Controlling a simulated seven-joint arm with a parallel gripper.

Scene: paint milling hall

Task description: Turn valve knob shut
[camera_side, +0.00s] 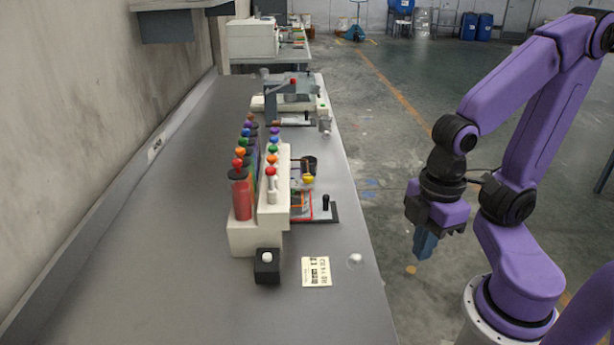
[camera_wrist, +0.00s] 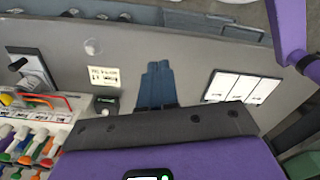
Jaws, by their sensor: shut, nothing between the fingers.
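My gripper (camera_side: 424,250) is shut and empty, with blue fingers pointing down, to the right of the bench edge in the side view. In the wrist view its fingers (camera_wrist: 158,68) are together at the centre, apart from any knob. A dispenser (camera_side: 242,238) on the bench has rows of coloured knobs. A plate beside it carries an upright black knob (camera_side: 326,203), also seen in the wrist view (camera_wrist: 17,64). I cannot tell which knob is the valve knob.
A small black box (camera_side: 267,272) with a white button and a printed card (camera_side: 316,271) lie at the front of the grey bench (camera_side: 170,255). Other equipment (camera_side: 290,90) stands further back. The bench's left side is clear. White panels (camera_wrist: 243,88) show in the wrist view.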

